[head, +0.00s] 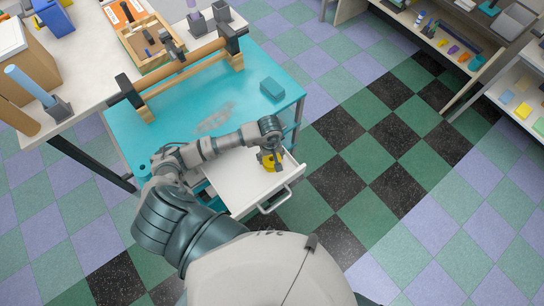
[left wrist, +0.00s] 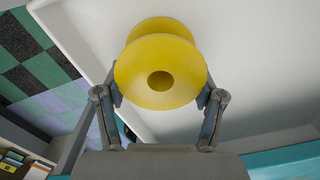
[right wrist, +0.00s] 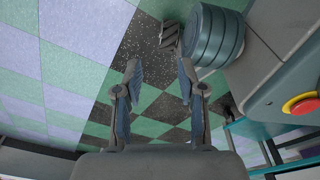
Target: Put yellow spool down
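The yellow spool (left wrist: 160,65) fills the middle of the left wrist view, between the two fingers of my left gripper (left wrist: 160,95). The fingers touch its sides around the narrower middle. In the head view the yellow spool (head: 272,161) is under my left gripper (head: 270,155), over the white open drawer (head: 237,185) of the teal cart. Whether the spool touches the drawer floor I cannot tell. My right gripper (right wrist: 155,80) is open and empty above the checkered floor in the right wrist view.
The teal cart top (head: 190,115) carries a teal block (head: 272,88) and a wooden bar rack (head: 190,70). The drawer handle (head: 275,200) sticks out at the front. A grey table (head: 85,60) stands left. Shelves (head: 450,40) stand at upper right, with open floor between.

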